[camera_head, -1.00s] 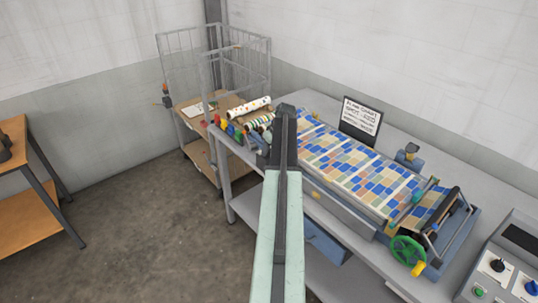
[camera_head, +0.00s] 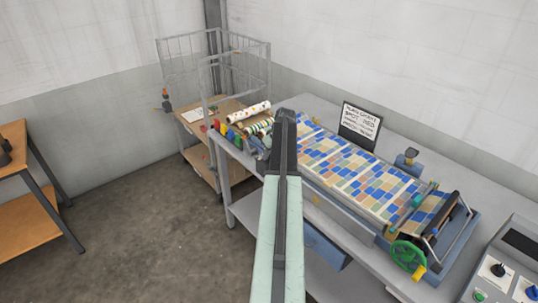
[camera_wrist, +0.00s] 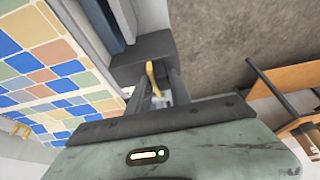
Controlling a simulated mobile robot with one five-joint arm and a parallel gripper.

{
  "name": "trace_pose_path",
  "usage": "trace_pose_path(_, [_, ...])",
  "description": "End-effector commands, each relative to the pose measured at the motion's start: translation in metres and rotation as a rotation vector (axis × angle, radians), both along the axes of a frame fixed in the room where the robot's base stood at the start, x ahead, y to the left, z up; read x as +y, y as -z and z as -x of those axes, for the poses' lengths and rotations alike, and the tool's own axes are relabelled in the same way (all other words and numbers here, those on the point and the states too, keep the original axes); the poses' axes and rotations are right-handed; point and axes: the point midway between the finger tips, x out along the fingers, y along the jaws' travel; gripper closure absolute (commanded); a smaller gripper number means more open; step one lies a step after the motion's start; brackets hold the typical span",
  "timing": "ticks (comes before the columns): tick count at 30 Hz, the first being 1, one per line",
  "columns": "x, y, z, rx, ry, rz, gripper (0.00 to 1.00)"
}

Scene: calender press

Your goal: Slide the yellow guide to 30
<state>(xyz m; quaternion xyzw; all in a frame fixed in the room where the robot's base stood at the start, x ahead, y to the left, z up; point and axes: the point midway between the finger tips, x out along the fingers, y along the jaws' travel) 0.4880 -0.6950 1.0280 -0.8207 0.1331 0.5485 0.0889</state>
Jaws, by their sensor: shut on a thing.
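A yellow piece (camera_wrist: 152,78), which looks like the yellow guide, stands between the fingers of my gripper (camera_wrist: 156,86) in the wrist view. The gripper is shut on it, beside the edge of the patterned sheet. In the head view my own arm hides the gripper and this piece. The patterned sheet (camera_head: 365,180) of blue, tan and green blocks lies along the press bed (camera_head: 338,207). It also fills the left of the wrist view (camera_wrist: 45,75). No scale or number 30 can be made out.
A green handwheel (camera_head: 407,256) and a dark roller (camera_head: 447,213) are at the press's right end. A sign (camera_head: 360,124) stands behind the bed. A control box (camera_head: 505,270) is at lower right, a wire cart (camera_head: 232,72) behind left. Floor is clear at left.

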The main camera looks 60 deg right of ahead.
Motion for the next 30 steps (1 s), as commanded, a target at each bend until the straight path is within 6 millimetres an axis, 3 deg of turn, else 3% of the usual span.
trace_pose_path(24, [0.000,0.000,-0.001,0.000,0.000,-0.001,1.00])
trace_pose_path(30, [-0.024,0.000,0.006,0.000,0.001,0.000,1.00])
